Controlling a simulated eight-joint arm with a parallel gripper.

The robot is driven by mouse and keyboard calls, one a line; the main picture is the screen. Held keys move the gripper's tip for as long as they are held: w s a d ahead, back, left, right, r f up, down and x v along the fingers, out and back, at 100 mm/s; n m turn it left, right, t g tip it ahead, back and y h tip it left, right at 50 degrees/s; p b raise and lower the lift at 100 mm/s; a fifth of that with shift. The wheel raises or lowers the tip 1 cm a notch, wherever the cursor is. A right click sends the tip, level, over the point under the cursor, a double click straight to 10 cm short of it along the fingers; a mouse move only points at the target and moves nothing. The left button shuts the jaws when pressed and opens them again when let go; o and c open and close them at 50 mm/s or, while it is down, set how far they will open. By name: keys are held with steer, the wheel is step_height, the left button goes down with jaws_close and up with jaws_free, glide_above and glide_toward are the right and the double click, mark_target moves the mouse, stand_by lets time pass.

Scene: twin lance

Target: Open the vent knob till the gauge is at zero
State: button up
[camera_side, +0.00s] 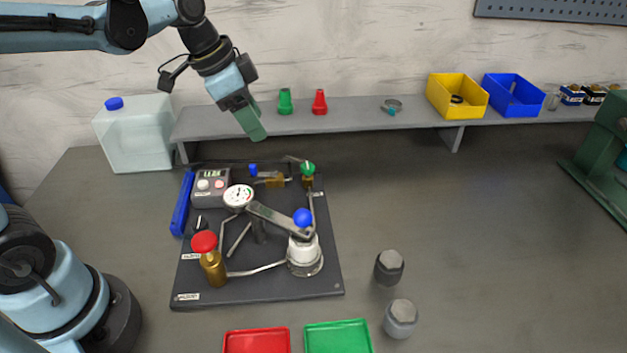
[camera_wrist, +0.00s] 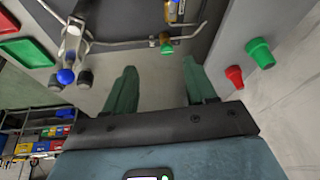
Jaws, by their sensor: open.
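A dark panel (camera_side: 325,275) on the bench carries a round white gauge (camera_side: 239,196) with a red-marked dial; its reading is too small to tell. A red knob (camera_side: 204,242) tops a brass valve at the panel's front left. A green knob (camera_side: 307,168) sits on a brass fitting at the back right; it also shows in the wrist view (camera_wrist: 165,45). I cannot tell from the labels which is the vent. My gripper (camera_side: 250,124) is above and behind the panel, touching nothing. In the wrist view its green fingers (camera_wrist: 160,88) are apart and empty.
A lever with a blue ball (camera_side: 302,217) rises over the panel. A grey shelf (camera_side: 350,113) behind holds green and red cones (camera_side: 285,101), and yellow and blue bins. A jug (camera_side: 135,133) stands left. Two grey capped pieces (camera_side: 389,267) and trays lie in front. The bench right of them is clear.

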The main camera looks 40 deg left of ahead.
mark_target(307, 166)
steer(key=w+f+m+g+h, duration=0.1)
steer(key=w+m+g+h, duration=0.1)
steer(key=w+m, duration=0.45)
steer(key=x, duration=1.2)
steer(key=shift+w+a+f, duration=0.1)
steer(key=shift+w, duration=0.2)
steer(key=shift+n, duration=0.25)
steer(key=c, duration=1)
steer(key=shift+c, duration=0.2)
